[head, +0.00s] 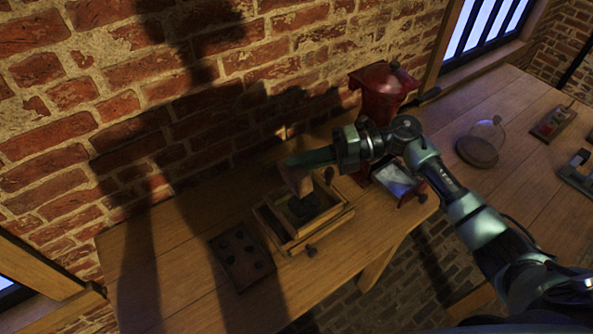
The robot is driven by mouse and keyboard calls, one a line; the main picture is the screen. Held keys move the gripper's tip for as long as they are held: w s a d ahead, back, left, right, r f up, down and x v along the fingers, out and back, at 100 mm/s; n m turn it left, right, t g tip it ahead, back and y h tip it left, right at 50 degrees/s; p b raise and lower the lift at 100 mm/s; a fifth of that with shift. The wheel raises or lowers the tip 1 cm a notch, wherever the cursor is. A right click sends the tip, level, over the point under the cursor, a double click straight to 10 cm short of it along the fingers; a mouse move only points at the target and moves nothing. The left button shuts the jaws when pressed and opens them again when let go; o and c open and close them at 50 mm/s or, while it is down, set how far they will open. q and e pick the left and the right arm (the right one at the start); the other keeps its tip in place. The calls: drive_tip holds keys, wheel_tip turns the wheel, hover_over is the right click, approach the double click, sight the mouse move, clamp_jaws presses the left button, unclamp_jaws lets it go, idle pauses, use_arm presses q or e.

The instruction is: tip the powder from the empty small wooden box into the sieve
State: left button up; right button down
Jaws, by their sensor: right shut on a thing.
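My right gripper (300,160) comes in from the right and is shut on a small wooden box (299,181). The box is tilted steeply, with its lower end over a wooden frame (330,219), which looks like the sieve. A dark patch (303,208) shows inside the frame, under the box; I cannot tell whether it is powder or mesh. The inside of the held box is hidden from this angle, and no falling powder can be made out. My left gripper is out of view.
A dark tray with several round hollows (228,264) lies left of the frame. A glass dome (487,137) stands farther right. The left table end is clear.

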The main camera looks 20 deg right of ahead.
drive_tip(key=shift+w+d+f+m+y+b, duration=0.15)
drive_tip(key=shift+d+m+y+b, duration=0.2)
drive_tip(key=shift+y+b, duration=0.55)
drive_tip(key=shift+w+d+r+m+y+b, duration=0.1)
drive_tip(key=shift+d+m+y+b, duration=0.3)
drive_tip(key=shift+b, duration=0.85)
drive_tip(key=shift+w+d+f+m+y+b, duration=0.15)
drive_tip(key=shift+d+y+b, duration=0.3)
drive_tip(key=shift+y+b, duration=0.5)
drive_tip(key=shift+r+h, duration=0.15)
drive_tip(key=shift+h, duration=0.1)
